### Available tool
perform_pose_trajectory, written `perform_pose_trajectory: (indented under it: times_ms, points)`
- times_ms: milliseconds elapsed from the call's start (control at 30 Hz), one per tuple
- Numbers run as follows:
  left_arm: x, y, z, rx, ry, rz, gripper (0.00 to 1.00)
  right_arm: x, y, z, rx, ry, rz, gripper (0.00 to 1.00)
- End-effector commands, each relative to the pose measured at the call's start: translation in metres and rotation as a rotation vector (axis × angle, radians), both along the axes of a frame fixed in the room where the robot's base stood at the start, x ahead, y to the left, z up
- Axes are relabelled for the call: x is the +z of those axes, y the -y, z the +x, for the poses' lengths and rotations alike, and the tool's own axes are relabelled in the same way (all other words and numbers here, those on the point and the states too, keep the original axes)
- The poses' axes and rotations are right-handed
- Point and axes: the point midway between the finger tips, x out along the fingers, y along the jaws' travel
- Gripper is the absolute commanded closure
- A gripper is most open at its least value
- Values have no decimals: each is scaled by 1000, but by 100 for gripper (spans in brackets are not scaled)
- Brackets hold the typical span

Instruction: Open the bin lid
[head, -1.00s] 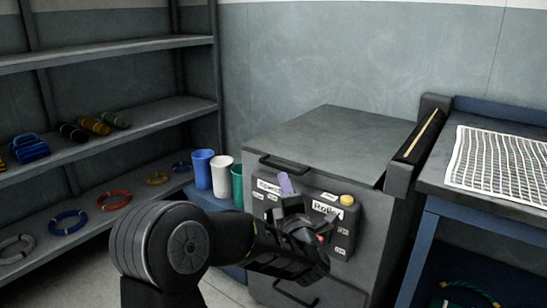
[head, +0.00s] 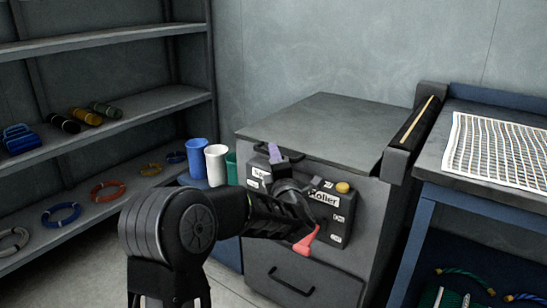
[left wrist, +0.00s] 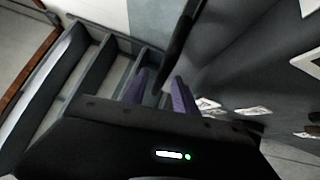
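The bin is a grey cabinet (head: 345,272) with a flat, closed lid (head: 330,122) on top. A dark bar handle (head: 259,147) runs along the lid's front edge, partly hidden by my gripper. My left gripper (head: 276,153) is at this handle, its purple fingertips level with the front edge. In the left wrist view, the purple fingers (left wrist: 158,92) stand apart, with the dark handle bar (left wrist: 181,38) passing between them. Whether either finger touches the bar cannot be told. My right gripper is not in view.
A control panel (head: 342,218) with labels, a yellow button (head: 342,187) and a red part (head: 306,241) sits below the lid, partly behind my arm. Cups (head: 216,165) stand left of the bin. A bench with netting (head: 497,152) is right; shelves (head: 150,110) are left.

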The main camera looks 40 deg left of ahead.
Motion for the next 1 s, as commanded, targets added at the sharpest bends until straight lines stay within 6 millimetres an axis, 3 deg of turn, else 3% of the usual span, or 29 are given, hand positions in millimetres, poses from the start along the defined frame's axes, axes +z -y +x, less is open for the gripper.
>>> perform_pose_trajectory:
  times_ms: [400, 833, 1000]
  points:
    - [2, -10, 9, -1, -1, 1, 66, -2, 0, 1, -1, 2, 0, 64]
    - [2, -9, 9, -1, -1, 1, 100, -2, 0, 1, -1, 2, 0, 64]
    - [2, -9, 9, -1, -1, 1, 100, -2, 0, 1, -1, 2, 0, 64]
